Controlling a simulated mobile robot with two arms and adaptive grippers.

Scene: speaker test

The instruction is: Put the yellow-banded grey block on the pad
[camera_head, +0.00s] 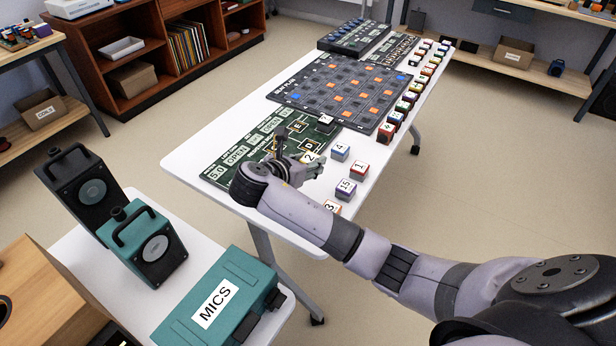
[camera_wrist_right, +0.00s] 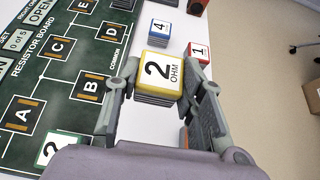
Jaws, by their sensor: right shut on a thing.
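The yellow-banded grey block (camera_wrist_right: 158,76), marked 2 OHM on its white top, is between the fingers of my right gripper (camera_wrist_right: 163,88), which is shut on it. In the head view the gripper (camera_head: 300,166) is over the right edge of the green resistor board (camera_wrist_right: 62,100), and only a bit of the block shows. How high it is held I cannot tell. In the wrist view, lettered pads such as A (camera_wrist_right: 22,114), B (camera_wrist_right: 90,86) and C (camera_wrist_right: 57,47) lie on the board left of the gripper. Which is the pad meant is not clear. My left gripper is not seen.
Blocks marked 4 (camera_head: 340,152), 1 (camera_head: 358,167) and 5 (camera_head: 345,189) stand close by on the white table. A green-banded block (camera_wrist_right: 60,146) is by the gripper's near left. A dark grid board (camera_head: 345,92) and a row of small blocks are farther back.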

